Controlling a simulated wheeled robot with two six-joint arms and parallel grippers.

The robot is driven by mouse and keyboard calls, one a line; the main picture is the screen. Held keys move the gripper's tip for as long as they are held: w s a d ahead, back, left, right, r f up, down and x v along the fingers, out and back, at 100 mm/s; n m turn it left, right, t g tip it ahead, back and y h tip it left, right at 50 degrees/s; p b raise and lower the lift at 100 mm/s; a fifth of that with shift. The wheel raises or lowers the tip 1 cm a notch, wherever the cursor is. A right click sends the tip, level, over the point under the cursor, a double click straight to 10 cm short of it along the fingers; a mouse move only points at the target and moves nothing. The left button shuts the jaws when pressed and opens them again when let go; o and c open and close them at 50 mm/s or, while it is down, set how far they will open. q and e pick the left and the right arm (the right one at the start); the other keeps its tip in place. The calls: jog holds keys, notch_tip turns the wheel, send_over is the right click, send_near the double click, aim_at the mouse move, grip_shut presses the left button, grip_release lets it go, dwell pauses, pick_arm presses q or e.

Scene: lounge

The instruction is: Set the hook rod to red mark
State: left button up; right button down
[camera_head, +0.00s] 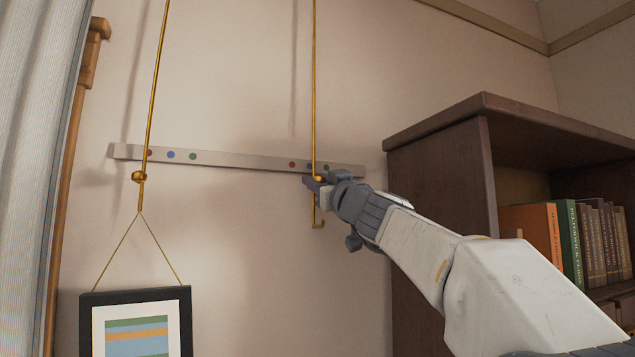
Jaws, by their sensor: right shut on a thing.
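A thin brass hook rod (314,90) hangs in front of the wall, with an empty hook at its lower end. My right gripper (313,183) is shut on it at the small brass knob, just above the hook; the fingers partly hide the knob. A pale rail (240,161) on the wall carries coloured dots. In its right group, the red mark (291,164) lies left of the rod, the blue mark (309,167) is right beside the rod, and the green mark (326,168) lies to its right. My left gripper is out of view.
A second brass rod (153,90) at left crosses the rail near another red dot (150,153). A framed striped picture (88,325) hangs from it by a cord. A dark wooden bookshelf (440,170) with books (573,240) stands close at right. A curtain (35,150) edges the left.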

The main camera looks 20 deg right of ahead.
dwell(0.8)
jog(key=shift+a+f, duration=0.1)
jog(key=shift+a, duration=0.15)
jog(key=a+b, duration=0.2)
jog(key=a, duration=0.1)
jog(key=shift+a, duration=0.4)
